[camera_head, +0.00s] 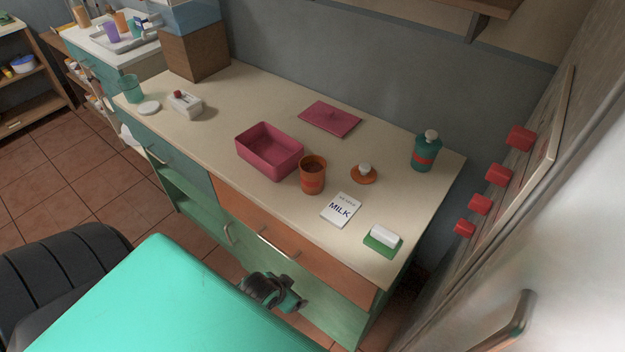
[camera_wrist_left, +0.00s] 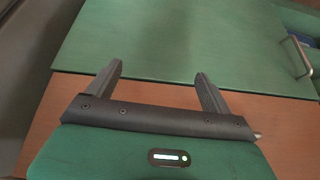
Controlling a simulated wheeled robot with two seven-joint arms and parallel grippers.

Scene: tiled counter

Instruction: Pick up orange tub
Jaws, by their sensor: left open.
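The orange tub (camera_head: 312,180) stands upright and open-topped on the counter, near its front edge, just right of the pink bin. An orange lid with a white knob (camera_head: 363,176) lies apart from it to the right. My left gripper (camera_head: 283,295) is low in front of the counter, below the countertop and well below the tub. In the left wrist view its two fingers (camera_wrist_left: 157,82) are spread with nothing between them, facing the cabinet front. The tub does not show in that view. My right gripper is not in view.
On the counter (camera_head: 230,105) are a pink bin (camera_head: 268,161), a pink lid (camera_head: 330,118), a milk card (camera_head: 341,210), a green-and-white sponge (camera_head: 383,240) and a teal bottle (camera_head: 426,155). The orange drawer (camera_head: 290,248) has a protruding handle. A wall stands at right.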

